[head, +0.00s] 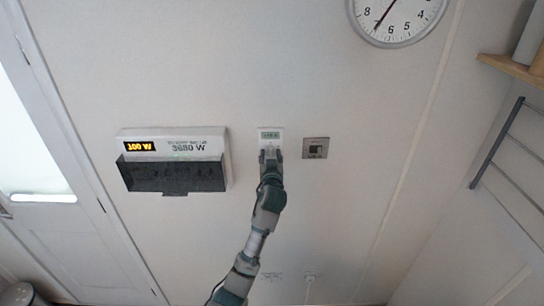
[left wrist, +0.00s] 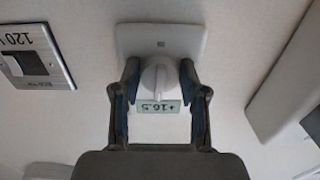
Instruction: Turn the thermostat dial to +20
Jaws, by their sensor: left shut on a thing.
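The thermostat (head: 270,134) is a small white wall plate with a greenish display at its top in the head view. In the left wrist view its plate (left wrist: 185,40), white round dial (left wrist: 158,74) and display (left wrist: 160,107) all show. The display seems to read +16.5, in small digits. My left gripper (head: 270,154) reaches up to the thermostat from below and covers most of the dial in the head view. Its two fingers (left wrist: 160,77) stand on either side of the dial in the wrist view, shut on it. My right gripper is not in view.
A white power panel (head: 175,145) with an orange display and dark cover is left of the thermostat. A square switch (head: 316,147) sits close to its right. A clock (head: 396,16), a shelf (head: 515,68) and a rail rack (head: 497,143) are farther right.

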